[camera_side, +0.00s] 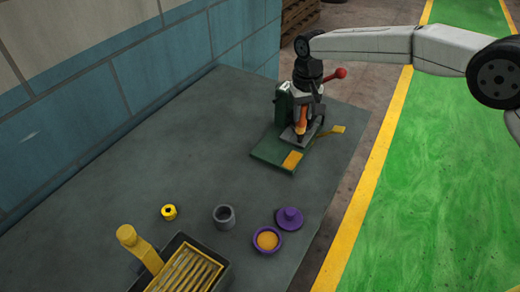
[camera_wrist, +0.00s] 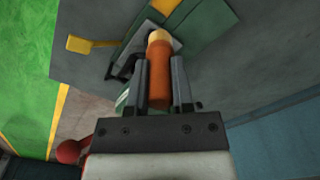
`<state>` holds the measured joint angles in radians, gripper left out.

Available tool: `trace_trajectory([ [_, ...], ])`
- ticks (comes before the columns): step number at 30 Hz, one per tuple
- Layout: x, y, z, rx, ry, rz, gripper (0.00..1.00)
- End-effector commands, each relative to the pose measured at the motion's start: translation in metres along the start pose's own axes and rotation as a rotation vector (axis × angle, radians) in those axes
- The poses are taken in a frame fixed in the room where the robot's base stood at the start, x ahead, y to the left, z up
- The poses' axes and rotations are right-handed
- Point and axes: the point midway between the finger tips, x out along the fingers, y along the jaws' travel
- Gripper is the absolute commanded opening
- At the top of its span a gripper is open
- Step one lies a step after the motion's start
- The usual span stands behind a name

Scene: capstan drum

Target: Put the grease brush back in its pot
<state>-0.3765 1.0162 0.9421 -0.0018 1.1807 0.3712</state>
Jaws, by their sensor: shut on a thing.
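My gripper (camera_wrist: 160,78) is shut on an orange cylinder with a pale yellow end, which I take to be the grease brush (camera_wrist: 158,82). In the side view my gripper (camera_side: 302,118) holds the brush (camera_side: 300,122) pointing down over the green base; I cannot tell whether its tip touches anything. A small purple pot (camera_side: 257,244) with orange-yellow contents stands open near the front of the bench. A plain grey cup (camera_side: 224,220) stands just left of it. Which of the two is the brush's pot is not marked.
A green fixture base (camera_side: 268,153) with yellow pads is beneath my gripper, and a red ball knob (camera_side: 340,73) sticks out beside it. A purple lid (camera_side: 289,216), a yellow ring (camera_side: 169,212) and a dark tray (camera_side: 215,268) are near the front. The bench middle is clear.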

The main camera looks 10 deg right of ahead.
Motion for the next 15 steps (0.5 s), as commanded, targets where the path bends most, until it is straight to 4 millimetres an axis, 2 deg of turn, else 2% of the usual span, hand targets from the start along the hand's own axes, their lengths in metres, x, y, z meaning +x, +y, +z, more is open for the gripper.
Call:
trace_trajectory([
  [5, 0.001, -0.023, 0.009, -0.034, 0.000, 0.000, 0.00],
  [8, 0.001, -0.044, 0.018, -0.067, 0.000, 0.000, 0.00],
  [15, 0.003, -0.111, 0.055, -0.177, 0.000, -0.001, 0.00],
])
